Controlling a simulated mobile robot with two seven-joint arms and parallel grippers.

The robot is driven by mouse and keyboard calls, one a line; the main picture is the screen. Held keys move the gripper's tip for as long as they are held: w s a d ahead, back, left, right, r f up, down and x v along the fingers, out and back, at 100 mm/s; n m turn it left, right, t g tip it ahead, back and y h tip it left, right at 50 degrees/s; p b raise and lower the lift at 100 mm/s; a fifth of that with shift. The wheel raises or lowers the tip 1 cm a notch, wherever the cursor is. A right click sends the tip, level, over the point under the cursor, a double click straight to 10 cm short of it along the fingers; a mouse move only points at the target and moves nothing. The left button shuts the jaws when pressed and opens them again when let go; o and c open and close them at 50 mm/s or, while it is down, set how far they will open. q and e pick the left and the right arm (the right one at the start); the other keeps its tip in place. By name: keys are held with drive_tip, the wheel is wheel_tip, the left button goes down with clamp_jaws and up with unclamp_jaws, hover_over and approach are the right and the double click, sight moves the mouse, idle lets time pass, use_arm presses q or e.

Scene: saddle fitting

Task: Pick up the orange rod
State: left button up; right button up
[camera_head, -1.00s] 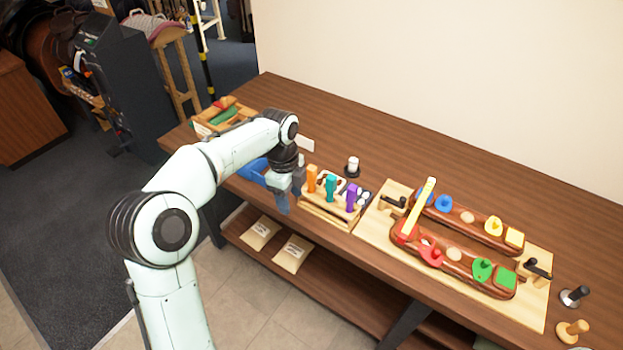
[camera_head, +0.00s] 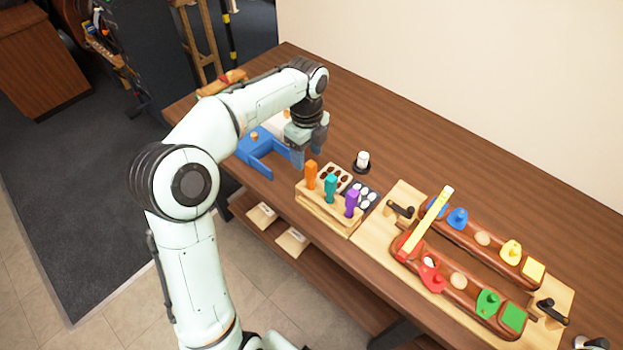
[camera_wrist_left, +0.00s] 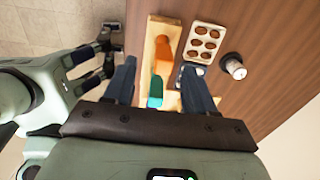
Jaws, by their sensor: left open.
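The orange rod (camera_head: 311,174) stands upright at the left end of a light wooden rack (camera_head: 320,208), beside a teal rod (camera_head: 330,187) and a purple rod (camera_head: 352,202). My left gripper (camera_head: 309,147) is open and empty, pointing down just behind and above the orange rod in the head view. In the left wrist view the orange rod (camera_wrist_left: 163,53) lies ahead of and between the two spread fingers (camera_wrist_left: 160,82), with the teal rod (camera_wrist_left: 155,92) nearer. The gripper body hides the rack's near part there. What seems to be my right gripper (camera_wrist_left: 100,58) shows at the left wrist view's left edge.
Beside the rods are an egg-holed tray (camera_head: 334,179) and a small white-topped cylinder (camera_head: 361,161). A wooden board (camera_head: 372,238) with saddle pieces and a yellow-red bar (camera_head: 425,222) fills the right. The back of the table is clear.

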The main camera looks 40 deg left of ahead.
sight(311, 173)
use_arm(q)
drive_tip(key=shift+f, duration=0.85)
drive_tip(key=shift+w+f, duration=0.25)
drive_tip(key=shift+f, duration=0.35)
drive_tip(key=f, duration=0.5)
drive_tip(key=shift+d+b, duration=0.35)
clamp_jaws()
drive_tip(key=shift+r, duration=0.1)
